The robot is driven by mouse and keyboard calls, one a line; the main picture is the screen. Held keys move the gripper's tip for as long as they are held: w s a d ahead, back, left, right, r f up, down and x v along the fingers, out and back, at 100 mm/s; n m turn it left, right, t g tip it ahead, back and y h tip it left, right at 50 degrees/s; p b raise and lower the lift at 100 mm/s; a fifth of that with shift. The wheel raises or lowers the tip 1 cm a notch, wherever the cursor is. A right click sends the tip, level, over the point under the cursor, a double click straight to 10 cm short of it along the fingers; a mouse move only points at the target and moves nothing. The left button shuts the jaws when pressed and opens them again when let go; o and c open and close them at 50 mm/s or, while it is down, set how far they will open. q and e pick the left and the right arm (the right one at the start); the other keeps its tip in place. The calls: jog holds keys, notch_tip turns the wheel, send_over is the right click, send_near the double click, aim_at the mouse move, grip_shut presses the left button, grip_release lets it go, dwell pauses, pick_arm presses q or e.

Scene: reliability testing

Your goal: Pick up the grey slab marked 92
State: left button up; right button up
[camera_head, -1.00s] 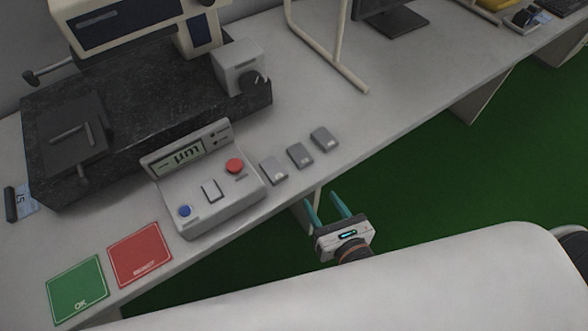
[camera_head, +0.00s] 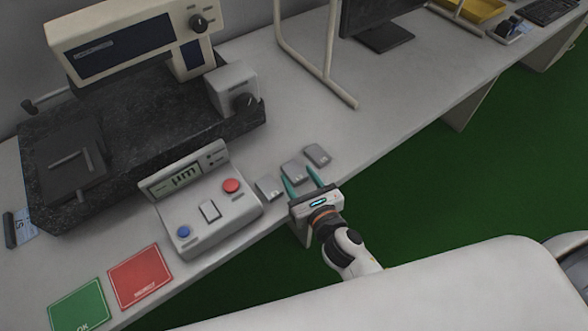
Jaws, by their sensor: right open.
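Three small grey slabs lie in a slanting row on the white bench: a near-left slab (camera_head: 269,188), a middle slab (camera_head: 294,170) and a far-right slab (camera_head: 317,155). Their markings are too small to read, so I cannot tell which is 92. My right gripper (camera_head: 303,180) is open at the bench's front edge. Its two teal fingers point toward the middle slab, one near each side of its front end. I cannot tell whether they touch it. No slab is held. My left gripper is not in view.
A control box (camera_head: 207,210) with red and blue buttons stands left of the slabs. A black stone base (camera_head: 130,140) carries a measuring machine behind it. Red (camera_head: 141,277) and green (camera_head: 79,306) mats lie at front left. A beige frame (camera_head: 318,75) stands behind. Bench right of the slabs is clear.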

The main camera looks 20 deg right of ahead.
jog(key=shift+w+a, duration=0.1)
jog(key=shift+w, duration=0.35)
jog(key=shift+s, duration=0.1)
jog(key=shift+c, duration=0.2)
jog(key=c, duration=0.8)
